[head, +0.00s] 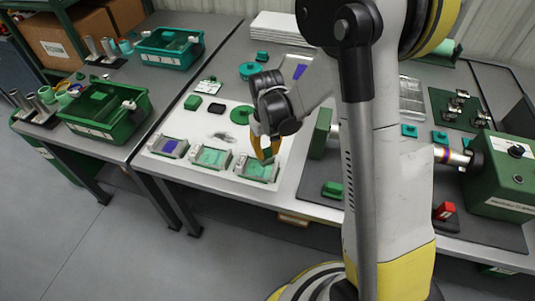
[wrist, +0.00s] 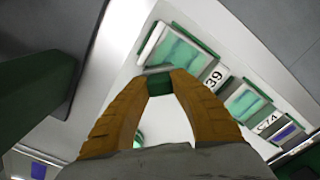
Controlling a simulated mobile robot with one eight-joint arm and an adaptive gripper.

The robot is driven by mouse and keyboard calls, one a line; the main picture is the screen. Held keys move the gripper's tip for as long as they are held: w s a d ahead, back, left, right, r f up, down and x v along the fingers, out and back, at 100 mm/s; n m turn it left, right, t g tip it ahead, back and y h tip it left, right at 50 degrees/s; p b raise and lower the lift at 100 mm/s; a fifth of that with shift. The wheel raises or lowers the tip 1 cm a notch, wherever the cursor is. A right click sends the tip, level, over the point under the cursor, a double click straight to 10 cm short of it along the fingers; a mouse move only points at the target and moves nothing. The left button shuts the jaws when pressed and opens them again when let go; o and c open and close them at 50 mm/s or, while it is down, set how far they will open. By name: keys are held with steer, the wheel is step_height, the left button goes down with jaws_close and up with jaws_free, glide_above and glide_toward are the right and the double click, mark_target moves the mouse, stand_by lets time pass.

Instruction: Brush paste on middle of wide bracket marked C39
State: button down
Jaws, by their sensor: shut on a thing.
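My gripper (head: 266,147) is shut on a small brush (wrist: 158,84), a green block with a grey edge, between the orange fingertips. The wide bracket marked with a label ending in 39 (wrist: 181,50) lies just beyond the fingertips in the wrist view; a finger hides part of its label. In the head view it is the rightmost bracket (head: 245,173) of a row of three, with the brush at its far right side. Its middle shows streaky teal paste. I cannot tell whether the brush touches it.
A bracket marked C74 (wrist: 245,103) also has teal in its middle. The third bracket (head: 168,147) has a blue-purple middle. A green fixture (head: 320,133) stands close on the right.

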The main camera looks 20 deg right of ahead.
steer(key=shift+w+d+r+p, duration=0.1)
steer(key=shift+w+r+p, duration=0.2)
steer(key=shift+p, duration=0.1)
steer(key=r, duration=0.1)
steer(key=r+p, duration=0.1)
steer(key=shift+s+r, duration=0.3)
steer(key=shift+r, duration=0.1)
steer(key=shift+w+r+p, duration=0.1)
steer(key=shift+r+p, duration=0.45)
steer(key=shift+r, duration=0.1)
steer(key=shift+r+p, duration=1.15)
steer(key=shift+r, duration=0.6)
